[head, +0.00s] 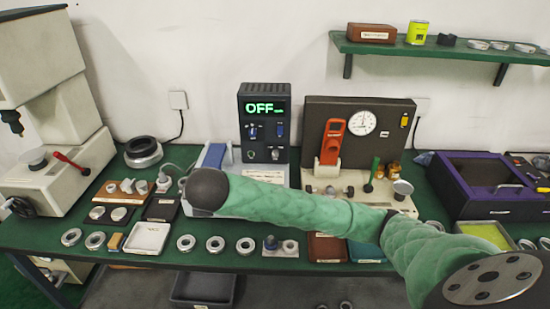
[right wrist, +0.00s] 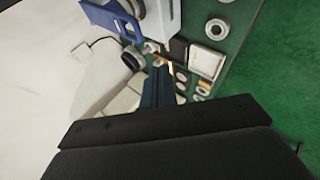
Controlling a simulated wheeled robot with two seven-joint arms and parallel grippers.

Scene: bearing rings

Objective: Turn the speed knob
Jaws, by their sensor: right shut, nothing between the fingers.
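A dark control box (head: 264,122) stands upright at the back middle of the bench in the head view, its green display reading OFF. Below the display are blue switches (head: 280,130) and small round controls (head: 251,155); I cannot tell for sure which one is the speed knob. My right arm reaches in from the right in front of the box, and its dark end hides the hand in the head view. In the right wrist view my right gripper (right wrist: 159,73) is shut and empty, apart from the bench items. My left gripper is not in view.
A white machine with a blue part (head: 215,155) sits left of the box; the blue part also shows in the right wrist view (right wrist: 115,20). A gauge panel (head: 390,119) stands right. Rings and a white tray (head: 147,238) line the front edge. A shelf (head: 440,50) hangs upper right.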

